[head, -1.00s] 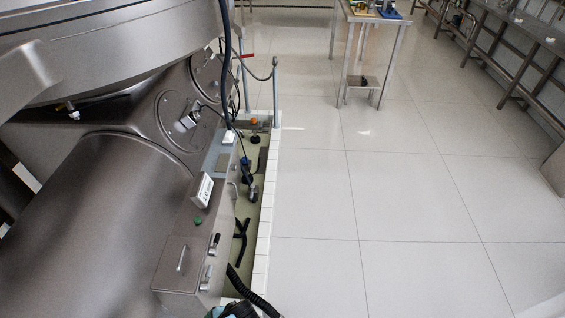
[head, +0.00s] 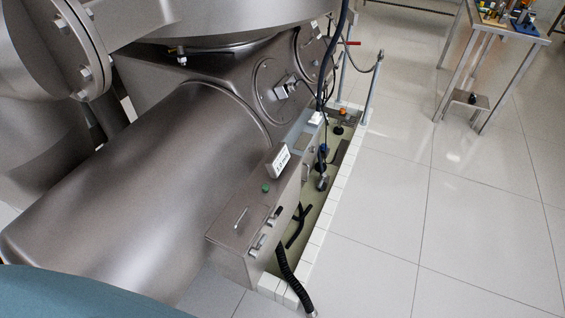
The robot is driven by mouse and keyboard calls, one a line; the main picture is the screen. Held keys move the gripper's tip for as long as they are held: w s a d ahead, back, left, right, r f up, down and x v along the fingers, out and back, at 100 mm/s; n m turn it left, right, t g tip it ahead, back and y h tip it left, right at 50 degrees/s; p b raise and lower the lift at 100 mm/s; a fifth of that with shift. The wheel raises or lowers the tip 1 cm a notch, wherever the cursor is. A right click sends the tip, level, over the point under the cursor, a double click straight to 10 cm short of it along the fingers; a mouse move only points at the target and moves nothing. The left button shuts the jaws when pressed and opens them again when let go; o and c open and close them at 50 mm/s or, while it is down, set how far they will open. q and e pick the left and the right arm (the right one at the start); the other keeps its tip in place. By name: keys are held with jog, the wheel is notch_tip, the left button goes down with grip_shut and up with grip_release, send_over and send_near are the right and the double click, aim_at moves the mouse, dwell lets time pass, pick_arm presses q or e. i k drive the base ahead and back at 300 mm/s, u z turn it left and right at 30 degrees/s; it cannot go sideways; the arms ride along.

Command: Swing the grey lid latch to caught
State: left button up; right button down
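A steel box (head: 227,240) with a flat lid and a thin bar handle (head: 241,218) stands at the foot of the large steel machine in the head view. Two small grey metal latches show on its floor-side face: a near one (head: 257,245) and a far one (head: 274,215). I cannot tell from here which one is the lid latch, or whether either is caught. Neither of my grippers is in view.
A white-edged floor pit (head: 312,245) with hoses runs beside the box. A black ribbed hose (head: 291,279) comes over its near end. A steel table (head: 490,32) with small items stands at the back right. The tiled floor (head: 385,220) on the right is clear.

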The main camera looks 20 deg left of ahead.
aim_at(253, 253)
jog(key=z, duration=0.1)
jog(key=k, duration=0.1)
jog(key=u, duration=1)
